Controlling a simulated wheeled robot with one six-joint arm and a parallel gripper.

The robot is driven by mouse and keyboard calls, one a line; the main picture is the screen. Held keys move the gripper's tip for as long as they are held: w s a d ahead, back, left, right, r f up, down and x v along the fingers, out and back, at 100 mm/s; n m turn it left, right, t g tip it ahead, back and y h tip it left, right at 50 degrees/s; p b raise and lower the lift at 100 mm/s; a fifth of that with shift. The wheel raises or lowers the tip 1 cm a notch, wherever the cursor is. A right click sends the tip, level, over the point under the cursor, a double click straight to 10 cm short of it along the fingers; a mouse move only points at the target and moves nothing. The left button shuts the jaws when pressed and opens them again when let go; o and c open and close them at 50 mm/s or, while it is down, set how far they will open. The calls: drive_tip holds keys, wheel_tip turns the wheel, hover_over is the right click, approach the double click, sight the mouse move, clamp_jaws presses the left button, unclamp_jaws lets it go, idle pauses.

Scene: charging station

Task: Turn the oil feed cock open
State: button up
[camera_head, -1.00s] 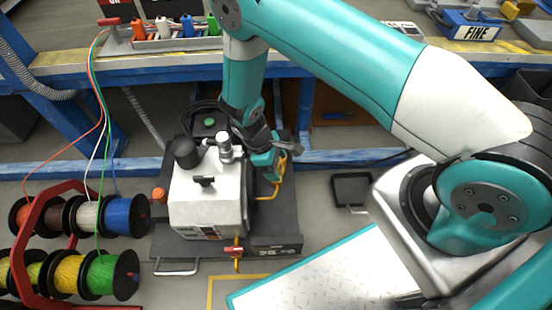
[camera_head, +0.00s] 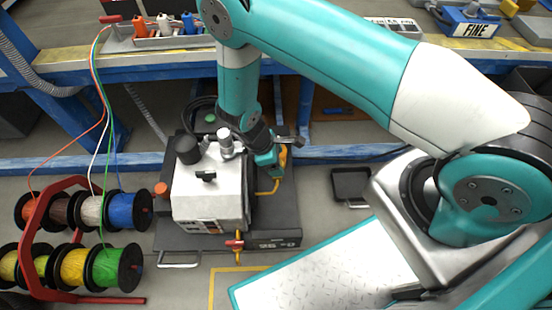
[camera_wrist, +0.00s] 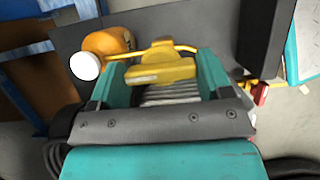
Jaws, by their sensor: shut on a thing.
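A yellow cock handle (camera_wrist: 160,68) sits between the two teal fingers of my gripper (camera_wrist: 158,82) in the wrist view. I take it for the oil feed cock. My gripper is shut on it. A thin yellow pipe and a rounded orange-yellow part (camera_wrist: 106,43) with a white end lie just behind the handle. In the head view, my gripper (camera_head: 272,160) is at the right side of the white machine (camera_head: 207,190). Only a small yellow part of the cock (camera_head: 284,158) shows there, partly hidden by my gripper.
A second valve with a red handle (camera_head: 234,243) stands at the machine's front. Cable spools (camera_head: 120,266) on a red rack stand at left. A blue-framed bench (camera_head: 340,58) runs behind. A black tray (camera_head: 350,184) lies on the floor at right.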

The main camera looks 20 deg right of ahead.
drive_tip(key=o, duration=0.9)
drive_tip(key=p+v, duration=0.4)
drive_tip(key=v, duration=1.3)
drive_tip(key=shift+w+a+r+p, duration=0.1)
drive_tip(key=shift+a+r+p, duration=0.1)
drive_tip(key=shift+p, duration=0.1)
